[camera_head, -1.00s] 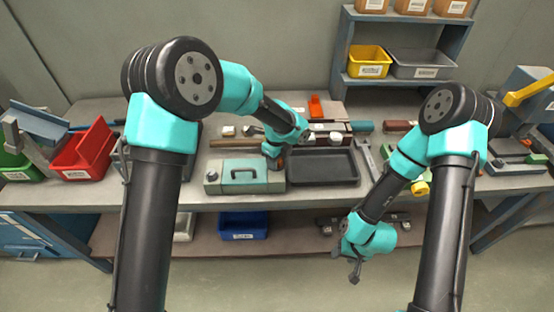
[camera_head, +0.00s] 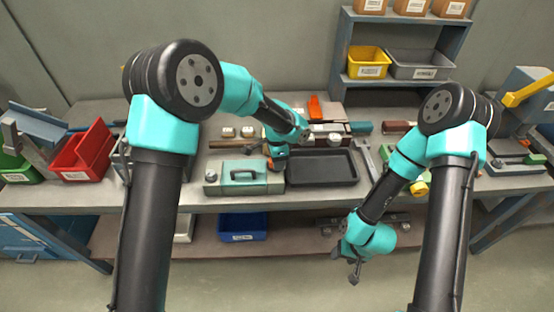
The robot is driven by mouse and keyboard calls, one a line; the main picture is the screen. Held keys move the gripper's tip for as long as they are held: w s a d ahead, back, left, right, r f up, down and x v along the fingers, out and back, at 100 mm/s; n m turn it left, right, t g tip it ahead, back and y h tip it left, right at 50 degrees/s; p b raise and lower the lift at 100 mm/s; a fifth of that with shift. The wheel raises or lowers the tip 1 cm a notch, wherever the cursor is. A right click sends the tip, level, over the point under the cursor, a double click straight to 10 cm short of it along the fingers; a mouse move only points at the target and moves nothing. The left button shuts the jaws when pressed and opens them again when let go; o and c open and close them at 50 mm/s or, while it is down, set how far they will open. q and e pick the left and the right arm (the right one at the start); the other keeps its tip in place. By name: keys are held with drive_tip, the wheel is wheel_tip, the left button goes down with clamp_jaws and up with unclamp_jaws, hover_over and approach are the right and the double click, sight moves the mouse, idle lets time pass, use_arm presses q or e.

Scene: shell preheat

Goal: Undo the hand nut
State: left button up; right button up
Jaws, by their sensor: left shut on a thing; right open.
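My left gripper (camera_head: 275,164) is over the bench, between the green box with a black handle (camera_head: 243,177) and the black tray (camera_head: 320,168). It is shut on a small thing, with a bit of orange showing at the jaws. The thing is mostly hidden, and I cannot tell whether it is the hand nut. My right gripper (camera_head: 355,274) hangs open and empty in front of the bench, below the level of its top.
Small pale-topped pieces (camera_head: 228,132) lie behind the green box. A red bin (camera_head: 86,152) stands at left, and a shelf with a yellow bin (camera_head: 368,62) at the back. A blue bin (camera_head: 243,227) is on the lower shelf. A vise-like tool (camera_head: 523,92) stands at right.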

use_arm(q)
drive_tip(key=shift+n, duration=1.2)
drive_tip(key=o, duration=0.9)
wheel_tip(320, 180, up, 18)
drive_tip(key=shift+f, duration=0.25)
